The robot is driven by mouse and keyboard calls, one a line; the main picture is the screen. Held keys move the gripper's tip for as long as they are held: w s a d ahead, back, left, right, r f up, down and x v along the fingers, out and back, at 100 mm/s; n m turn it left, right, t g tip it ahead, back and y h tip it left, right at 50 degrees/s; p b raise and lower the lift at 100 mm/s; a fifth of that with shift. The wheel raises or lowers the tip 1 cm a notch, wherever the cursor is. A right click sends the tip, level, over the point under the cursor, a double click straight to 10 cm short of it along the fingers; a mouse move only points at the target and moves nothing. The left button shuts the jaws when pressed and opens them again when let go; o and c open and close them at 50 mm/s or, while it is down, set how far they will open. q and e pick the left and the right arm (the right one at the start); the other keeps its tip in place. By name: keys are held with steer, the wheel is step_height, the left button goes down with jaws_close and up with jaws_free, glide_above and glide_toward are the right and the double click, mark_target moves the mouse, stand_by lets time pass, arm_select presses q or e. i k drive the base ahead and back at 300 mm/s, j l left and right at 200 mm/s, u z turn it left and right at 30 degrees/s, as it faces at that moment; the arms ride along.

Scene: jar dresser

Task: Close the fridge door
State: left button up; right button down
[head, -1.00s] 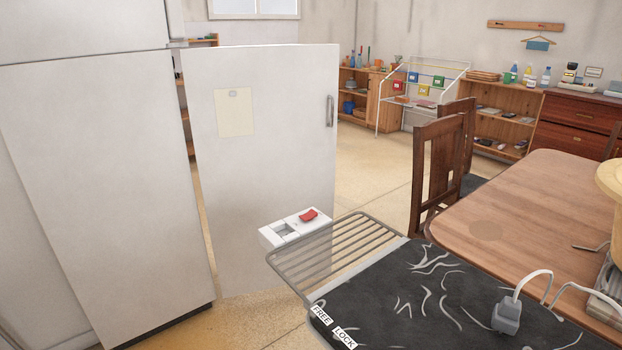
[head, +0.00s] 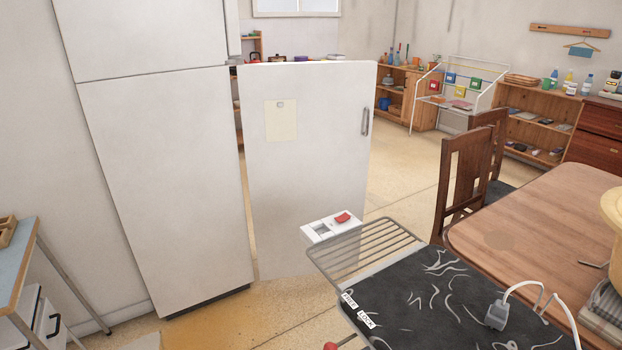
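The white fridge (head: 165,170) stands at the left in the head view, its side facing me. Its lower door (head: 310,175) stands wide open, swung out to the right of the body. The door has a grey handle (head: 365,120) near its right edge and a pale paper note (head: 281,120) on it. A dark gap shows between the fridge body and the door. Neither of my grippers is in view.
An ironing board (head: 430,290) with a metal rack end (head: 370,250) and a white-red box (head: 330,226) stands in front of the door's lower right. A wooden table (head: 560,230) and chairs (head: 465,185) are at the right. A blue-topped table (head: 18,265) is at the lower left. Floor before the fridge is partly clear.

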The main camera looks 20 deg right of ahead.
mark_target(306, 126)
steer(key=u, duration=0.85)
steer(key=i+j+u, duration=0.1)
steer(key=u, duration=1.2)
steer(key=i+u, duration=0.1)
steer(key=u, duration=0.35)
steer(key=l+u, duration=0.1)
steer(key=u, duration=0.3)
steer(key=i+l+u, duration=0.1)
steer(key=u, duration=0.3)
steer(key=l+u, duration=0.15)
steer(key=u, duration=0.25)
steer(key=i+l+u, duration=0.1)
steer(key=u, duration=0.3)
steer(key=l+z, duration=0.45)
steer(key=l, duration=0.5)
steer(key=l+z, duration=1)
steer(key=l, duration=0.15)
steer(key=l+z, duration=0.6)
steer(key=l, duration=0.25)
steer(key=i+l+z, duration=0.1)
steer(key=l+z, duration=0.15)
steer(key=l, duration=0.2)
steer(key=l+z, duration=0.45)
steer(key=i+l+z, duration=0.1)
steer(key=l+z, duration=0.2)
steer(key=z, duration=0.15)
